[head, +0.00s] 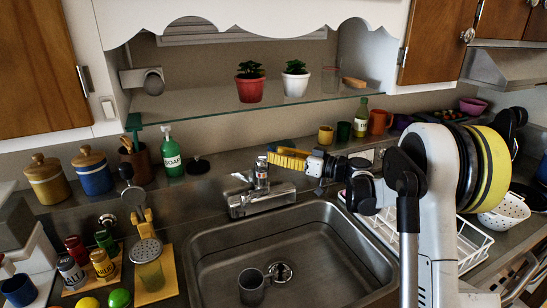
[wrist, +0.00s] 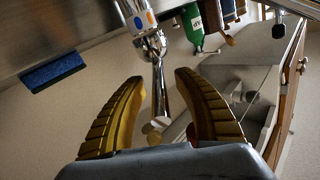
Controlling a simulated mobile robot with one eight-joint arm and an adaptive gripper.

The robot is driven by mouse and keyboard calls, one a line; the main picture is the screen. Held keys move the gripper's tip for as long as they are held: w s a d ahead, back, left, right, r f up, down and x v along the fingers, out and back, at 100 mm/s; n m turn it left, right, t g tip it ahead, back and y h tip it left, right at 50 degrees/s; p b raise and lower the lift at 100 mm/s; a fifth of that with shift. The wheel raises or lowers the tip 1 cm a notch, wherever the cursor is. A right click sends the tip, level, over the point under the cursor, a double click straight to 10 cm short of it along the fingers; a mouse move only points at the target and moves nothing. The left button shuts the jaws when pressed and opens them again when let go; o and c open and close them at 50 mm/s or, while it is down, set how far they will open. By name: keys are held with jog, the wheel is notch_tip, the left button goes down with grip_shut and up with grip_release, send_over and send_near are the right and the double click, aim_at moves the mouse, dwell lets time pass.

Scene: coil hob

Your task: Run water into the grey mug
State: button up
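The grey mug (head: 251,288) stands upright in the sink (head: 330,262), at the left of the drain (head: 281,272). The chrome tap (head: 262,200) stands at the back edge of the sink. No water shows from it. My gripper (head: 272,160), with yellow fingers, is at the top of the tap, coming from the right. In the wrist view my gripper (wrist: 159,78) is open. The tap's chrome lever (wrist: 159,90) lies between the two fingers, with gaps on both sides. The tap's body with a blue and orange mark (wrist: 143,20) is beyond the fingertips.
A green soap bottle (head: 171,152) stands left behind the tap. A glass shelf (head: 250,103) with two potted plants runs above. A white dish rack (head: 455,250) is right of the sink. The sink is otherwise clear.

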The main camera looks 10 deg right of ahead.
jog(key=shift+w+a, duration=0.35)
jog(key=shift+a, duration=0.1)
